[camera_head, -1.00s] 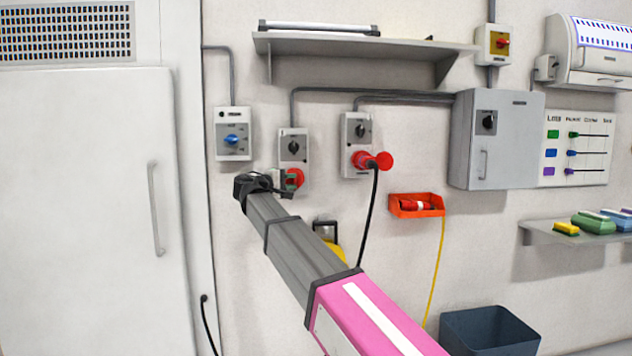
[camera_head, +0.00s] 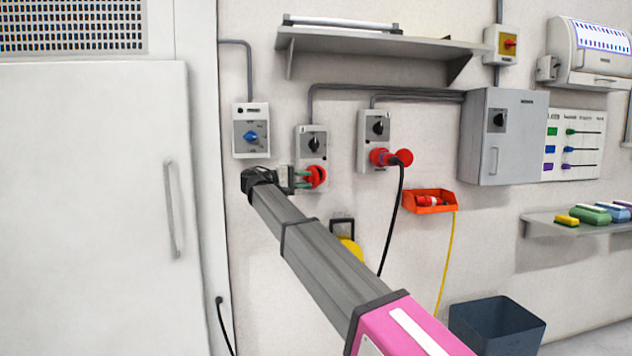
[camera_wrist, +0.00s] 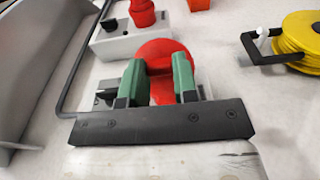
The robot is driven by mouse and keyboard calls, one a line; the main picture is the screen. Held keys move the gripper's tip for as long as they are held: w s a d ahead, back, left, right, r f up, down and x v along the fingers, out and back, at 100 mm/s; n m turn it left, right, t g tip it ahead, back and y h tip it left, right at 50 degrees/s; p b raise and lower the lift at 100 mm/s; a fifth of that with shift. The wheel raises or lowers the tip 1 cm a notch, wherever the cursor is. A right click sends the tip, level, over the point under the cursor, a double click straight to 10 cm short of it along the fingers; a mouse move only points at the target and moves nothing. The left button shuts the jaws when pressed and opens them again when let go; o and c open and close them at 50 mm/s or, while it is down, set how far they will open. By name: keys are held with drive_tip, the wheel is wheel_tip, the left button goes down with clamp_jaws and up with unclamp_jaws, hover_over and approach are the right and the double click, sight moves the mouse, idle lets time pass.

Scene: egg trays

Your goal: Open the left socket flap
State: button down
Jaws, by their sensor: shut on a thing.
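The left socket box (camera_head: 313,143) is light grey with a black rotary knob, mounted on the wall. Its round red flap (camera_head: 317,177) is at the lower end. My gripper (camera_head: 302,178) reaches it from the left, with green fingertips at the flap's left side. In the wrist view, the green fingers of my gripper (camera_wrist: 158,80) stand either side of the red flap (camera_wrist: 164,58) and are shut on it. The fingers hide part of the flap, and I cannot tell how far it stands open.
Just right, a second socket box (camera_head: 375,130) holds a red plug (camera_head: 395,157) with a hanging black cable. A blue-knob switch box (camera_head: 251,133) is up left. An orange bin (camera_head: 430,201) hangs right. A shelf (camera_head: 380,44) juts out above.

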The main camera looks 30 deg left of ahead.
idle(0.5)
drive_tip(key=c, duration=0.9)
unclamp_jaws()
drive_tip(key=shift+a, duration=0.1)
